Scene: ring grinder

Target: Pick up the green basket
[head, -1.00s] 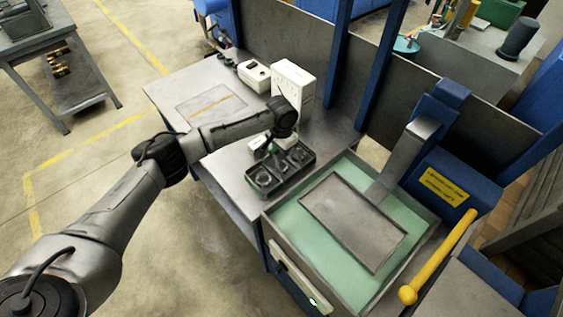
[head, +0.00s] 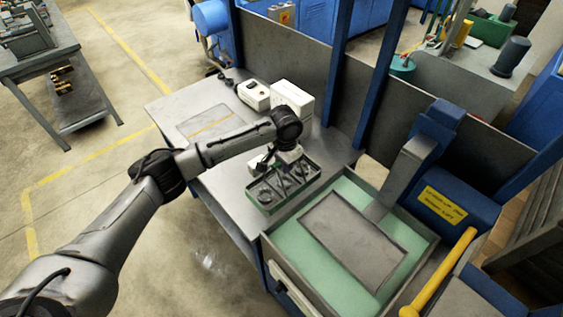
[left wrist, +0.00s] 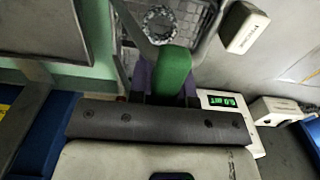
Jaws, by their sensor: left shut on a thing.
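The green basket (head: 300,192) is a small tray with greenish-grey sides and metal rings inside, at the right end of the grey table in the head view. My left gripper (head: 268,163) is above it, shut on its handle. In the left wrist view the bright green handle (left wrist: 173,72) sits between the fingers, and the mesh floor of the basket (left wrist: 192,18) with a ring shows beyond it. The basket looks level. I cannot tell for sure whether its bottom is clear of the table. My right gripper is not in view.
A grinder tub (head: 285,255) with green liquid and a flat plate stands right of the basket, with a yellow lever (head: 440,270). A white box (head: 291,98) and a small white device (head: 253,94) stand behind. The table's left part (head: 172,102) has free room.

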